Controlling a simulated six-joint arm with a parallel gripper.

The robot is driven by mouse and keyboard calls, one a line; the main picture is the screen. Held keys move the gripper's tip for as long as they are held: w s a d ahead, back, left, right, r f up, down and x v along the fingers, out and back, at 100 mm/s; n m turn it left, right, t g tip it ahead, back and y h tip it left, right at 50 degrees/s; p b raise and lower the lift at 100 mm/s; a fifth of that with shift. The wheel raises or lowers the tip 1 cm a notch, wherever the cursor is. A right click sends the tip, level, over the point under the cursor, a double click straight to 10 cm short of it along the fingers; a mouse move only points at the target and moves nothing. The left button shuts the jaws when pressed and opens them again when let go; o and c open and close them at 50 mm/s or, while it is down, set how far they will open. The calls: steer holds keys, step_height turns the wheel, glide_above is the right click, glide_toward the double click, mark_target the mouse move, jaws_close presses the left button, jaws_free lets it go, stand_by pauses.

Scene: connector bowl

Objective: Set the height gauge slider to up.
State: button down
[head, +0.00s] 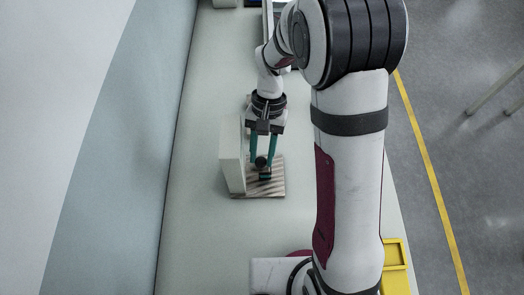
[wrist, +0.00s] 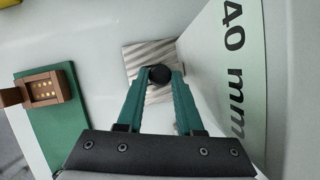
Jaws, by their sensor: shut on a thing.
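The height gauge is a pale upright panel (head: 232,155) on a striped base plate (head: 277,188). In the wrist view the panel (wrist: 240,50) stands at the right with "40 mm" in dark print, and the striped plate (wrist: 148,53) lies below. A round black knob (wrist: 160,72), seemingly the slider's, sits beside the panel above the plate; it also shows in the head view (head: 261,161). My gripper (head: 263,165) has teal fingers, which are shut on the knob. The slider's track and its exact height are hidden.
In the wrist view a green board (wrist: 60,130) with a brown box (wrist: 46,89) holding several yellow pins lies at the left. A yellow bin (head: 394,255) stands at the table's right edge in the head view. The table left of the gauge is clear.

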steer(key=shift+d, duration=0.1)
stand_by(0.3)
steer(key=shift+r, duration=1.7)
steer(key=c, duration=0.8)
jaws_free()
steer(key=shift+r, duration=0.1)
steer(key=v, duration=1.5)
steer(key=shift+w+r, duration=0.25)
steer(key=shift+r, duration=0.05)
steer(key=r+t, duration=0.1)
steer(key=t, duration=0.1)
glide_above(260, 166)
steer(key=s+d, duration=0.1)
steer(key=d, duration=0.4)
steer(key=s+f+m, duration=0.1)
steer(key=s+f, duration=0.1)
steer(key=s, duration=0.2)
steer(key=s+d+f+t, duration=0.1)
steer(key=s+f, duration=0.1)
steer(key=s, duration=0.2)
steer(key=s+f+m+t, duration=0.1)
steer(key=s+f, duration=0.1)
steer(key=s, duration=0.2)
steer(key=shift+s+d+m+y, duration=0.2)
steer(key=shift+s+m+y, duration=0.1)
steer(key=shift+s, duration=0.1)
